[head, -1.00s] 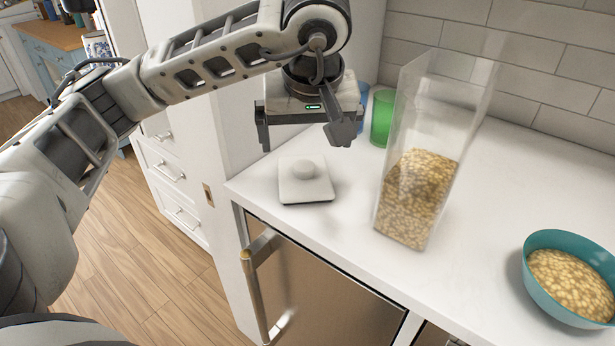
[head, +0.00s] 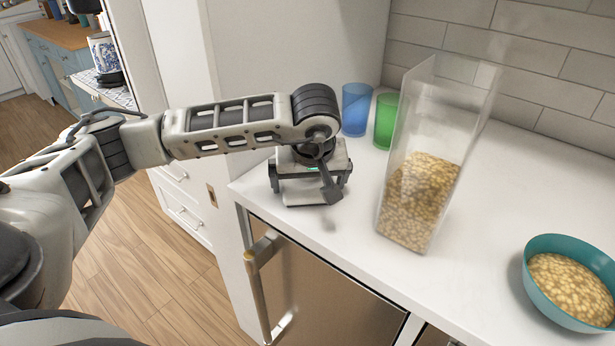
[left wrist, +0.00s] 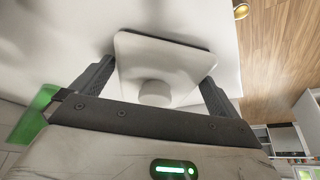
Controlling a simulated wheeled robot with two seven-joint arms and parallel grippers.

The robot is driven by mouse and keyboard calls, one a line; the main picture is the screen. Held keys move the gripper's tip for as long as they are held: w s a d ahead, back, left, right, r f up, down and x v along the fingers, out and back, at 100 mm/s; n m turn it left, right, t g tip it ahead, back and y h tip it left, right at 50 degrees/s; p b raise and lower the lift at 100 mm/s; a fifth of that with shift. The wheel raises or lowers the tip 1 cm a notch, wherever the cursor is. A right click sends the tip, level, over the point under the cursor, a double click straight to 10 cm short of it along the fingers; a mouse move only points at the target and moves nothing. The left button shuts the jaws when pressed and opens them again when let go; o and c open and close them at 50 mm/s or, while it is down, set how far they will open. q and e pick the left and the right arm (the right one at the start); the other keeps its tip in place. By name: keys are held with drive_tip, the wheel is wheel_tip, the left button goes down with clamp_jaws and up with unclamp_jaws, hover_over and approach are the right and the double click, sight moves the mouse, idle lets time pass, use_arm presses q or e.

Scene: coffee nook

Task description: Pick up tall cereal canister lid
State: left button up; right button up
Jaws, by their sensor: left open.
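The tall cereal canister lid (left wrist: 165,62) is a white square plate with a round knob, lying on the counter. In the left wrist view it sits between the two fingers of my left gripper (left wrist: 157,78), one finger along each side, with the knob near the palm. My left gripper (head: 303,190) is open and low over the counter in the head view, where it hides most of the lid. I cannot tell whether the fingers touch the lid. The clear tall canister (head: 422,185), partly filled with cereal, stands open to the right. My right gripper is not in view.
A blue cup (head: 355,110) and a green cup (head: 385,122) stand behind, near the wall. A teal bowl of cereal (head: 533,283) is at the right. The counter (head: 480,225) is clear between canister and bowl. Its front edge lies close to my left gripper.

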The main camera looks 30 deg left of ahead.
use_arm(q)
drive_tip(key=c, duration=0.7)
drive_tip(key=shift+r, duration=0.15)
